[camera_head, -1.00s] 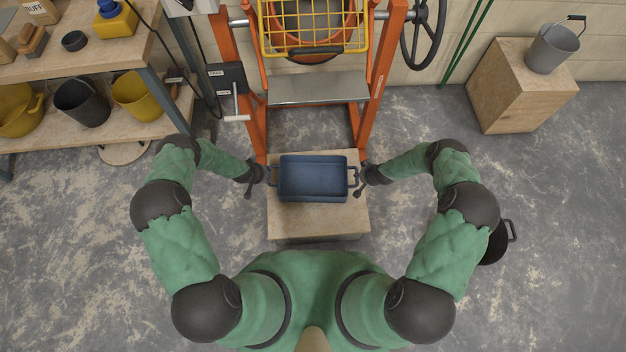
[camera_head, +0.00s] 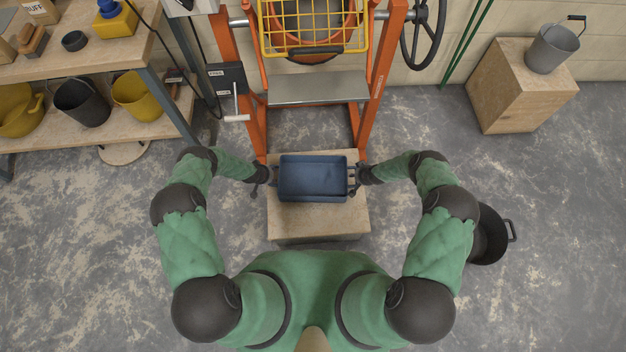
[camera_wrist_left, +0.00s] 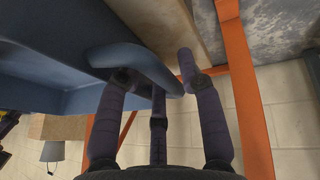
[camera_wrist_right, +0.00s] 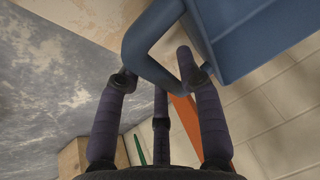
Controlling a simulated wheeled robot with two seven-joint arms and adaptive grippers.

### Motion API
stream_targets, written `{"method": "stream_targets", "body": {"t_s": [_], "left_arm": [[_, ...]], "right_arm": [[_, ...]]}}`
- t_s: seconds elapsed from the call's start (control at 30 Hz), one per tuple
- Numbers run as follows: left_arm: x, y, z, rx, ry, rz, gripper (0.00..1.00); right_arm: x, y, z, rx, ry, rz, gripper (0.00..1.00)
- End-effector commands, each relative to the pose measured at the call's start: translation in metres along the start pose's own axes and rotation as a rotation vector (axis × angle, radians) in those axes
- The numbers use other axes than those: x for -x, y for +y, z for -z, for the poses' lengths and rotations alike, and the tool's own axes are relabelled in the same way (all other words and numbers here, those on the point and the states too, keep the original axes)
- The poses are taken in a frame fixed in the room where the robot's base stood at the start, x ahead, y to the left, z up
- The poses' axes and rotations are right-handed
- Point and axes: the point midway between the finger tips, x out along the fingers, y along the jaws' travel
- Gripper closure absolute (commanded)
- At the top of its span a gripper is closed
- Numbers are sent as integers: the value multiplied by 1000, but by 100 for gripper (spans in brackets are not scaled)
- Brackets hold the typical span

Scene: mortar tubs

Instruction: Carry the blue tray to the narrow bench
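The blue tray (camera_head: 313,197) lies level on a low wooden bench (camera_head: 318,220), with a handle at each short end. My left gripper (camera_head: 267,176) is at the tray's left handle. In the left wrist view, that handle (camera_wrist_left: 140,60) lies between its spread fingers (camera_wrist_left: 155,68). My right gripper (camera_head: 357,175) is at the right handle. In the right wrist view, that handle (camera_wrist_right: 150,45) passes between its spread fingers (camera_wrist_right: 153,65). Both grippers look open, not clamped. Exact finger contact is hard to tell.
An orange-framed machine (camera_head: 232,90) with a yellow grid guard and a metal shelf (camera_head: 318,89) stands just behind. Shelving (camera_head: 120,118) with tubs is at left. A wooden box (camera_head: 512,95) carrying a grey bucket (camera_head: 553,50) is at right. A black bucket (camera_head: 488,238) stands on the floor.

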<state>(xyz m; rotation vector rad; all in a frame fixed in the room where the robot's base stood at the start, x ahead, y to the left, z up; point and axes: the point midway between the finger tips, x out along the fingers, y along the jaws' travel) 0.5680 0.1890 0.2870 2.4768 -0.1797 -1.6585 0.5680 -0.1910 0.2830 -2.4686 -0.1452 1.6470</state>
Motion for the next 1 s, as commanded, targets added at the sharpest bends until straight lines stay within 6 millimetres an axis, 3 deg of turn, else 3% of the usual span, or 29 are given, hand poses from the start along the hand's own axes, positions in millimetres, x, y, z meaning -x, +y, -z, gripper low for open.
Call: {"method": "stream_targets", "body": {"t_s": [0.07, 0.17, 0.2, 0.67, 1.0], "left_arm": [[0, 0, 0, 0, 0, 0, 69], [0, 0, 0, 0, 0, 0, 97], [0, 0, 0, 0, 0, 0, 100], [3, 0, 2, 1, 2, 1, 100], [24, 5, 11, 1, 2, 1, 100]], "right_arm": [[0, 0, 0, 0, 0, 0, 69], [0, 0, 0, 0, 0, 0, 97], [0, 0, 0, 0, 0, 0, 100], [3, -1, 1, 1, 0, 0, 100], [24, -5, 10, 1, 0, 0, 100]]}}
